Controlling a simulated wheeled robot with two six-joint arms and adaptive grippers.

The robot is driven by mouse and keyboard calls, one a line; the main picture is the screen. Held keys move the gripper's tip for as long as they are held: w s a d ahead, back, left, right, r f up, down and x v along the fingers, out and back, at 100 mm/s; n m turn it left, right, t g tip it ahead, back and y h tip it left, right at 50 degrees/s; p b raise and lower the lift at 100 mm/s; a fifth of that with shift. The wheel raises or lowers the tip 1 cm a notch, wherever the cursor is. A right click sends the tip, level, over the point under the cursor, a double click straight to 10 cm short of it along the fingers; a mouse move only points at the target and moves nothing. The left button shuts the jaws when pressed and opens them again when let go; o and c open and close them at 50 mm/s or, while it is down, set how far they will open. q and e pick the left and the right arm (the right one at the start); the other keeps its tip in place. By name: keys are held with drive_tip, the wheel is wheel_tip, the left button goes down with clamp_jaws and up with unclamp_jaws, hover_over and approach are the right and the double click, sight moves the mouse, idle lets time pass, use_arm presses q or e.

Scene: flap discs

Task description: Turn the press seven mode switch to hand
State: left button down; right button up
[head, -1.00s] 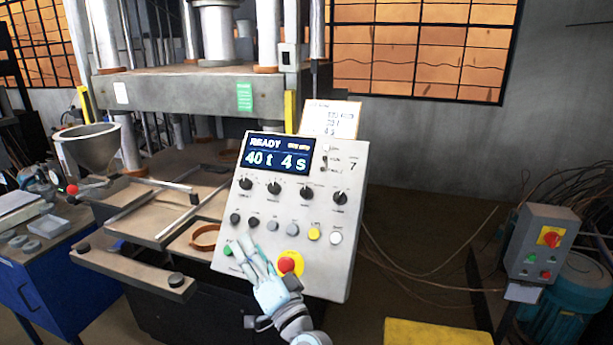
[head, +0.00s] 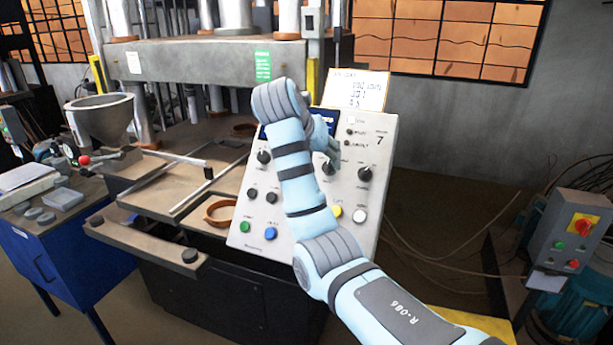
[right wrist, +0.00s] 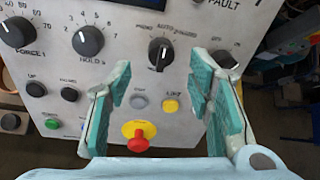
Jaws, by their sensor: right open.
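The press seven control panel (head: 375,215) is light grey and tilted, with a 7 at its upper right. The mode switch (right wrist: 160,52) is a black knob in the upper row; its pale pointer faces roughly up, towards the AUTO label. It also shows in the head view (head: 328,168), partly behind my arm. My right gripper (right wrist: 165,95) is open and empty in the right wrist view, its two teal-padded fingers spread towards the panel, below and either side of the switch. In the head view my right arm hides most of the gripper. My left gripper is not in view.
Other knobs, HOLD (right wrist: 89,40) and FORCE (right wrist: 17,32), sit left of the switch. A red emergency stop (right wrist: 138,144) on yellow and a yellow button (right wrist: 171,105) lie below. Another knob is partly behind the right finger. A blue cabinet (head: 60,260) stands left.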

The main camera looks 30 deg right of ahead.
sight(326, 166)
drive_tip(key=b+x, duration=0.1)
drive_tip(key=x, duration=0.4)
drive_tip(key=shift+w+f, duration=0.15)
drive_tip(key=shift+s, duration=0.3)
drive_tip(key=shift+w, duration=0.15)
clamp_jaws()
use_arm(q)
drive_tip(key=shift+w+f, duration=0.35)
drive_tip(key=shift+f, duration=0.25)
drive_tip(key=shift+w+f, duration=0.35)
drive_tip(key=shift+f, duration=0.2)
use_arm(e)
drive_tip(key=shift+n, duration=0.3)
drive_tip(key=n+p, duration=0.1)
drive_tip(key=n, duration=0.3)
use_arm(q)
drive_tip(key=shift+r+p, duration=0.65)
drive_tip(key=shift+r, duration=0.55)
use_arm(e)
drive_tip(key=shift+n+h, duration=0.5)
drive_tip(key=shift+n, duration=1.6)
